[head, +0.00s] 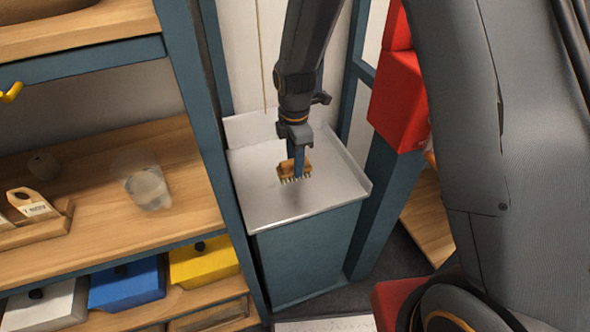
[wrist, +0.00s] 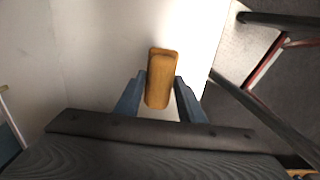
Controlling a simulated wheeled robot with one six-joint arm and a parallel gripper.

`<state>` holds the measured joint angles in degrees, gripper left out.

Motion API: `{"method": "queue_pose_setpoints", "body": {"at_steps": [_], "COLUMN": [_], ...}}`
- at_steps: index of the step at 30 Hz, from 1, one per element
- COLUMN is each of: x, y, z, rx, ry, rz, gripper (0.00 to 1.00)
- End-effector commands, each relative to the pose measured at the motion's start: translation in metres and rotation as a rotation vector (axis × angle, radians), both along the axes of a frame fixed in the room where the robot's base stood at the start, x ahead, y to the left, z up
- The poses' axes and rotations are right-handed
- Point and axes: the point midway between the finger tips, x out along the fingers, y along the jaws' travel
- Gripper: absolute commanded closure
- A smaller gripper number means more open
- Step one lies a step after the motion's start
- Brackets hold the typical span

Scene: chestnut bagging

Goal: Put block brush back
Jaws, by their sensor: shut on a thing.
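The block brush (head: 289,171) has a wooden back and pale bristles that point down. My gripper (head: 298,163) is shut on it and holds it over the light metal top of a blue cabinet (head: 258,209). A dark shadow lies on the metal top below the brush, which looks a little above the surface. In the wrist view the brush's wooden back (wrist: 161,80) sits between the two blue fingers of my gripper (wrist: 160,98). The bristles are hidden in that view.
A shelf unit stands at left, with a clear cup (head: 148,188), wooden tag holders (head: 36,212) and lidded bins in blue (head: 127,284) and yellow (head: 203,262). Red boxes (head: 399,100) are at right. The metal top has raised edges and is otherwise clear.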

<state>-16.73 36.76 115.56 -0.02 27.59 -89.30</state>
Motion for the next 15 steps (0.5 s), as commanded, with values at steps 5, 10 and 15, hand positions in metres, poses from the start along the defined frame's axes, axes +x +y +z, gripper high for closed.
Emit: {"method": "queue_pose_setpoints", "body": {"at_steps": [5, 10, 15], "x": [-0.002, -0.001, 0.000], "y": [0.000, 0.000, 0.000], "z": [-0.023, -0.038, -0.040], "rx": [-0.001, 0.000, 0.000], "ry": [0.004, 0.001, 0.000], "rz": [0.000, 0.000, 0.000], "gripper": [0.82, 0.82, 0.82]}}
